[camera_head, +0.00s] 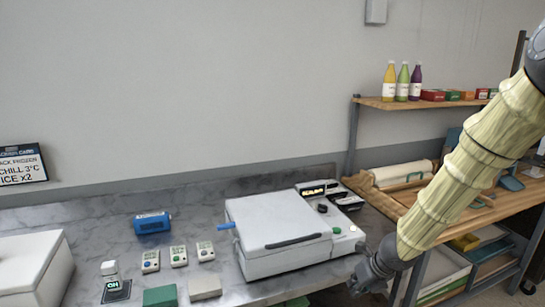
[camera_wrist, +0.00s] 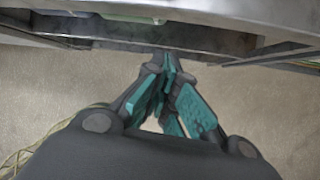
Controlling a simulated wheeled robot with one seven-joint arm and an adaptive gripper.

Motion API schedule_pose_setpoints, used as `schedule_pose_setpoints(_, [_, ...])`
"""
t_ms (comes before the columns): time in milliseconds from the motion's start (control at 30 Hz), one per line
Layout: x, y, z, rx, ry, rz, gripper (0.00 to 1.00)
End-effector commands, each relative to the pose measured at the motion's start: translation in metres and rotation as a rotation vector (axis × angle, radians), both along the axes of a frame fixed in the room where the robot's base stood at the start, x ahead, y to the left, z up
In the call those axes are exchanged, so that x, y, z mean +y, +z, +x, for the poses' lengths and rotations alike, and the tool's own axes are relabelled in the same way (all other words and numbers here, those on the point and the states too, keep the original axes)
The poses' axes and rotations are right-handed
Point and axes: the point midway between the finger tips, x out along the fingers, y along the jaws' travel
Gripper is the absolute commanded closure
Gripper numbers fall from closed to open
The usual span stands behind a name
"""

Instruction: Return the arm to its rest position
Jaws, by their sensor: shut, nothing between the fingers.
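My gripper (camera_head: 368,277) is at the lower end of my sleeved arm in the head view, at the front edge of the counter, right of the white lidded machine (camera_head: 280,232). Its fingers are dark and small there. In the wrist view my gripper (camera_wrist: 167,85) has teal finger pads drawn together at the tips, with nothing between them. The fingertips point toward the edge of the counter (camera_wrist: 150,35). Whether they touch it I cannot tell.
The marble counter (camera_head: 100,232) holds a blue pack (camera_head: 152,223), several small labelled boxes and a white box (camera_head: 30,265). A wooden bench (camera_head: 445,215) stands right, with bottles on a shelf (camera_head: 385,103) above. Bare floor (camera_wrist: 50,85) lies below the edge.

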Motion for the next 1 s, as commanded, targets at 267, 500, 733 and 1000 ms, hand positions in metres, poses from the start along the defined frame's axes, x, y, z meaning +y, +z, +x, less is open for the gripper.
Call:
schedule_pose_setpoints(267, [-0.019, -0.111, -0.107, 0.175, 0.568, -0.327, 1.00])
schedule_pose_setpoints(500, [-0.040, -0.177, -0.190, 0.265, 1.137, -0.529, 1.00])
schedule_pose_setpoints(733, [-0.049, -0.224, -0.257, 0.261, 1.700, -0.637, 1.00])
schedule_pose_setpoints(1000, [-0.033, -0.265, -0.330, 0.090, 2.342, -0.658, 1.00])
